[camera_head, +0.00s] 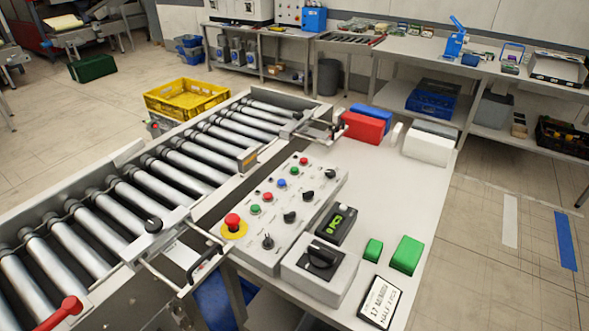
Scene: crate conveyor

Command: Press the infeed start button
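The grey control panel (306,216) lies on the white table beside the roller conveyor. Small round buttons run along it: a green button (255,209), a red button (267,196), a blue button (281,182), a second green button (294,171) and a second red button (303,160). The labels are too small to read, so I cannot tell which is the infeed start button. A red mushroom button (232,220) on a yellow disc sits at the near left corner. Several black knobs sit on the panel's right side. Neither of my grippers is in view.
The conveyor (176,167) runs along the panel's left, with a yellow crate (152,109) beyond it. On the table (385,195) are a grey box with a black rotary switch (320,255), a display (336,223), green blocks (407,255) and a sign (380,301).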

